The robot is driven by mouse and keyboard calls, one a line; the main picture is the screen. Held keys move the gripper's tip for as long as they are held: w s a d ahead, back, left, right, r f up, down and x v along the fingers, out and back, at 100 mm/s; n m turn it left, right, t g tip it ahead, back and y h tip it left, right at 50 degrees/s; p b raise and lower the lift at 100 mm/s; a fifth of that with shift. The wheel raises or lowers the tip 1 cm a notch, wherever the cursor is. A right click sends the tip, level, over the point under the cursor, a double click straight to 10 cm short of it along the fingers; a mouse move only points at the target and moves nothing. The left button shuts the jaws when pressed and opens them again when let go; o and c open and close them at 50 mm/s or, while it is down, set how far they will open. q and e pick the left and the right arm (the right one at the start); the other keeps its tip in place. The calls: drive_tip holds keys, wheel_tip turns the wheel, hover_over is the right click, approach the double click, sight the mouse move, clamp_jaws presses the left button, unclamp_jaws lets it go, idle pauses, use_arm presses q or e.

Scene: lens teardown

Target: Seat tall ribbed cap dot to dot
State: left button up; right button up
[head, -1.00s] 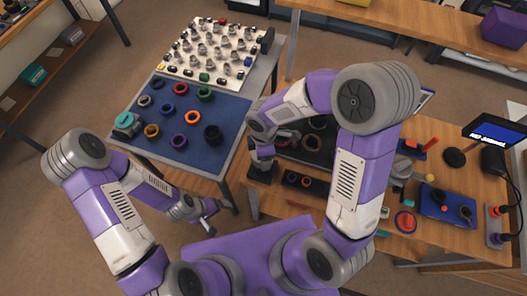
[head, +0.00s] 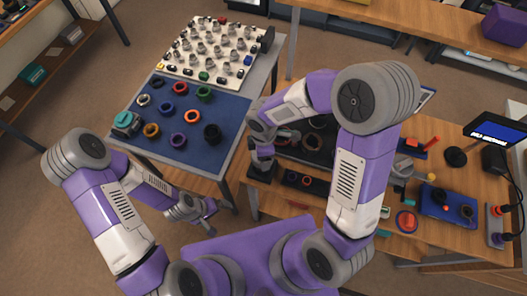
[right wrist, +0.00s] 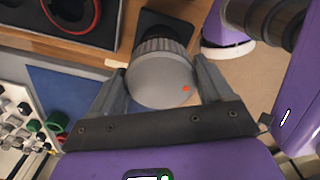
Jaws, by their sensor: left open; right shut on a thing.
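The ribbed cap (right wrist: 160,78) is grey, with a ribbed side and a smooth round end bearing an orange dot near its edge. It shows in the right wrist view between the two fingers of my right gripper (right wrist: 162,90), which is shut on it. In the head view my right gripper (head: 262,152) is above a small black block (head: 262,172) at the table's left edge. The cap cannot be made out there. I cannot tell whether the cap touches anything beneath; a matching dot is hidden. My left gripper (head: 210,208) is open and empty over the floor.
A blue mat (head: 225,150) with several coloured rings lies on the left table, below a white board (head: 185,75) of small parts. A dark tray (head: 318,185) with rings is near my right gripper. A blue tray (head: 432,208) and a screen (head: 495,132) are at right.

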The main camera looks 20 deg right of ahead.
drive_tip(key=shift+f+b, duration=0.4)
drive_tip(key=shift+f, duration=0.1)
idle(0.8)
idle(0.4)
